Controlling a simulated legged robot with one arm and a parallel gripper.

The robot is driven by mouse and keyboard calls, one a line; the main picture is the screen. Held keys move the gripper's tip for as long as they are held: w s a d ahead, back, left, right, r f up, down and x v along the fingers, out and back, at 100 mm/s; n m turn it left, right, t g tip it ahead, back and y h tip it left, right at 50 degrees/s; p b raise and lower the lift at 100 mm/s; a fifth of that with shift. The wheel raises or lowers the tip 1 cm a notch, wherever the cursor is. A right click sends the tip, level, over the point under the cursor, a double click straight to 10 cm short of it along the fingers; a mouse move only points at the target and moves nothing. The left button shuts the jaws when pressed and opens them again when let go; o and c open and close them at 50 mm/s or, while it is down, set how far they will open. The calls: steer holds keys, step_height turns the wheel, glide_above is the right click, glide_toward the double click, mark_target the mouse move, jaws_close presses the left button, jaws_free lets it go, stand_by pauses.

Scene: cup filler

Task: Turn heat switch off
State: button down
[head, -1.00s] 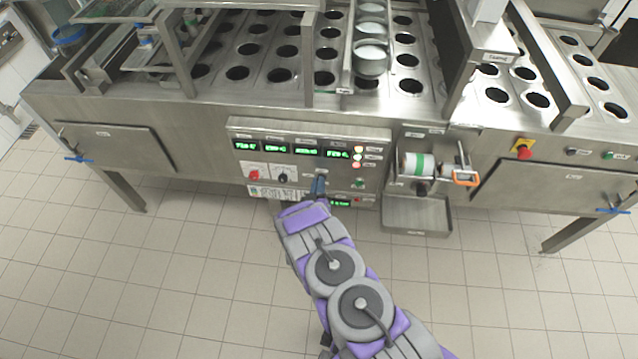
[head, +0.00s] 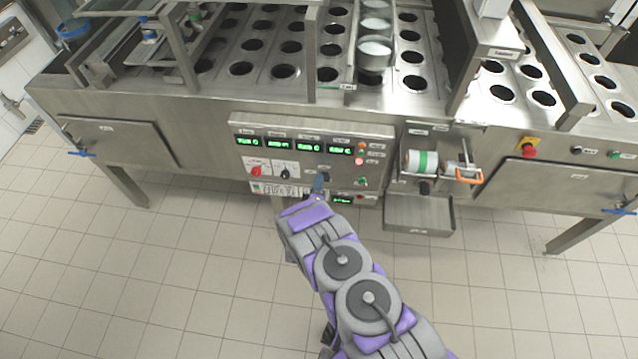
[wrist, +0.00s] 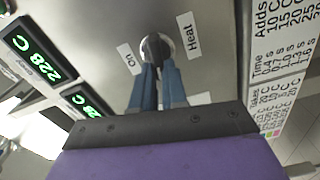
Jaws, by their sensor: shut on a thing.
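The heat switch is a small dark knob on a round metal base (wrist: 157,47) in the wrist view. It sits between a label reading "On" and a label reading "Heat". My gripper (wrist: 158,88) is shut on the knob with its blue fingers, which hide part of it. In the head view my gripper (head: 319,184) reaches the lower middle of the control panel (head: 240,128), and the switch there is mostly covered.
Green displays (head: 310,146) run across the panel; a red knob (head: 256,171) and a black knob (head: 285,173) are left of my gripper. Indicator lights (head: 360,161) are at right. A film roll (head: 422,161) and metal tray (head: 419,212) stand farther right. The tiled floor in front is clear.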

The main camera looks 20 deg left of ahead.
steer(key=shift+s+a+f+n, duration=0.1)
steer(key=shift+a+n, duration=0.1)
steer(key=shift+n, duration=0.4)
steer(key=shift+s+a+f+n, duration=0.1)
steer(key=shift+a+n, duration=0.05)
steer(key=shift+n, duration=0.45)
steer(key=c, duration=1.2)
jaws_free()
steer(key=shift+a+f, duration=0.15)
steer(key=shift+o, duration=0.2)
steer(key=p+v, duration=0.3)
steer(key=v, duration=1.4)
steer(key=shift+d+p, duration=0.25)
steer(key=shift+p, duration=0.15)
